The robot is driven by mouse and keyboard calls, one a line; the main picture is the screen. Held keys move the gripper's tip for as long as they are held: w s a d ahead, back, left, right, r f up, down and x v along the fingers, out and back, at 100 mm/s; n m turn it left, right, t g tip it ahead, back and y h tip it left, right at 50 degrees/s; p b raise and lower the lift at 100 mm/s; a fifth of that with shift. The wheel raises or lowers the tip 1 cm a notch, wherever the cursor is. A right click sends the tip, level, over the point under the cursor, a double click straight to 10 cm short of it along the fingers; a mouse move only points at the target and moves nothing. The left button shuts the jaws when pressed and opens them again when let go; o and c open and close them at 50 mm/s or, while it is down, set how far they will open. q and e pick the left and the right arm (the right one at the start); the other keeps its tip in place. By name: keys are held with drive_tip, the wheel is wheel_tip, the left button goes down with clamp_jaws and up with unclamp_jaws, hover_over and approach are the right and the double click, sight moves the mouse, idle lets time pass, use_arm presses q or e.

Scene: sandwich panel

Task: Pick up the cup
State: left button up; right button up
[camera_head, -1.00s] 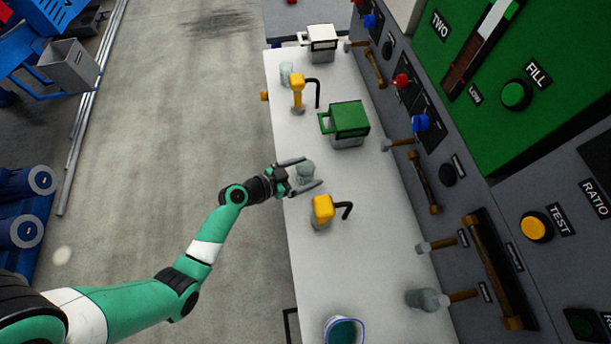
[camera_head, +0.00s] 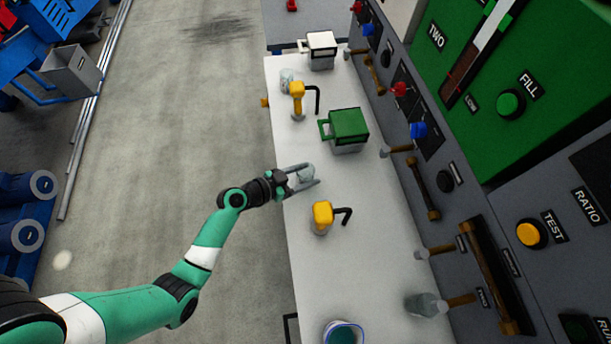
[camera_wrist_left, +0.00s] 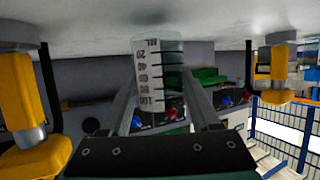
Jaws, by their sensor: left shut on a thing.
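A clear cup with dark measuring marks (camera_wrist_left: 158,78) is between the two fingers of my left gripper (camera_head: 303,178). It also shows in the head view as a small pale cup (camera_head: 304,174) on the white table, at its left edge. The left gripper is shut on the cup, with one finger on each side of it. In the wrist view, which appears upside down, the cup's marks are visible between the fingers. The cup appears to rest on or very near the table; I cannot tell which. My right gripper is in no view.
Yellow taps (camera_head: 322,214) and (camera_head: 297,92) stand on either side on the white table (camera_head: 385,235). A green box (camera_head: 349,127) is behind the cup.

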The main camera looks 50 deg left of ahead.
use_arm(q)
wheel_tip(320, 180, up, 16)
drive_tip(key=p, duration=0.8)
